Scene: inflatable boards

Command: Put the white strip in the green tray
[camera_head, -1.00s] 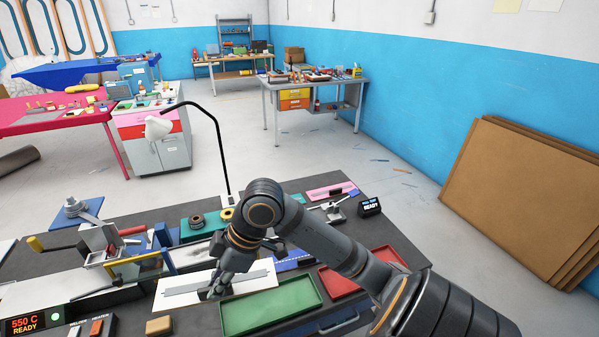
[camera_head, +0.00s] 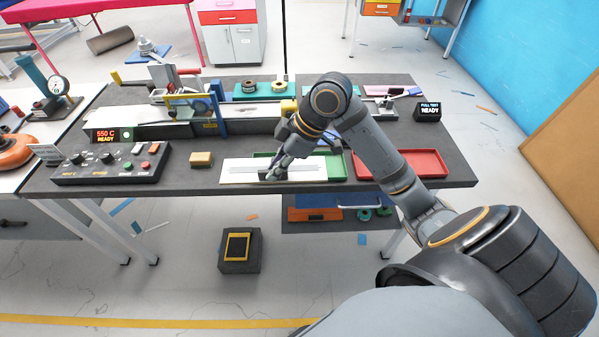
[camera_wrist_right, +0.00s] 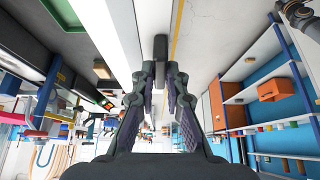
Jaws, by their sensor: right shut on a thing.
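The white strip (camera_head: 240,172) is a flat white piece with a grey line along it, near the front edge of the dark bench. My right gripper (camera_head: 268,175) is shut on its near edge; the strip also shows as a long white band in the wrist view (camera_wrist_right: 122,32). The green tray (camera_head: 337,166) is behind and to the right. The strip's right part covers much of the tray in the head view, and I cannot tell how high above it the strip is. A green rim shows in the wrist view (camera_wrist_right: 66,14). My left gripper is not in view.
A red tray (camera_head: 402,163) lies right of the green one. A yellowish block (camera_head: 201,159) and a control box (camera_head: 110,163) stand to the left. A machine with a blue clamp (camera_head: 217,110) stands behind. A box (camera_head: 240,250) is on the floor.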

